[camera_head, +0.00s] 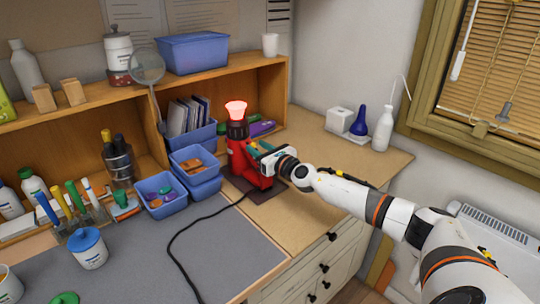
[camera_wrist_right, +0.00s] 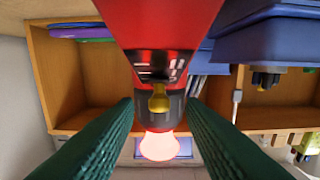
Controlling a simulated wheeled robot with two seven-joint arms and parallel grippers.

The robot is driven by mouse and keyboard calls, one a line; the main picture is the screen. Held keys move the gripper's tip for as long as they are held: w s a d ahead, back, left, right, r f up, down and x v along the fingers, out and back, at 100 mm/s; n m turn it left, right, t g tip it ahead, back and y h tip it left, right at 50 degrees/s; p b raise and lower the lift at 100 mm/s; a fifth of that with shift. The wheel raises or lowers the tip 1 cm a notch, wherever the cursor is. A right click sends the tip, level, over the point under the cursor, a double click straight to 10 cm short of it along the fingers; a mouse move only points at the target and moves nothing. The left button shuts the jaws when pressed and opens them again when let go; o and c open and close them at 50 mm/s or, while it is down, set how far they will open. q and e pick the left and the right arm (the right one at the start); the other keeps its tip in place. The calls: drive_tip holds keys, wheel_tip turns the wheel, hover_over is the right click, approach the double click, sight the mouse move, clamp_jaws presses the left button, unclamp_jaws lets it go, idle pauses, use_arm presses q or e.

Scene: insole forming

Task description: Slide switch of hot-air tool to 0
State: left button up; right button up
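The red hot-air tool (camera_head: 238,152) stands upright on a dark base plate (camera_head: 270,197) at the back of the bench, its nozzle (camera_head: 236,108) glowing red. In the right wrist view the tool's red body (camera_wrist_right: 160,25) fills the top middle, and a yellow switch knob (camera_wrist_right: 159,100) shows on its dark part. My right gripper (camera_head: 257,152) is at the tool's right side. In the wrist view its two green ribbed fingers are apart, one on each side of the knob, with gaps visible. Whether they touch anything cannot be told. My left gripper is not in view.
A black cable (camera_head: 190,228) runs from the tool across the grey mat (camera_head: 225,250). Blue bins (camera_head: 160,194) stand left of the tool, and a wooden shelf (camera_head: 270,80) is behind it. A white bottle (camera_head: 383,130) stands to the right. The bench front is mostly clear.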

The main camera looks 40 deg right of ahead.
drive_tip(key=s+b, duration=0.2)
drive_tip(key=s, duration=0.9)
drive_tip(key=shift+s+d, duration=0.15)
drive_tip(key=shift+d, duration=0.3)
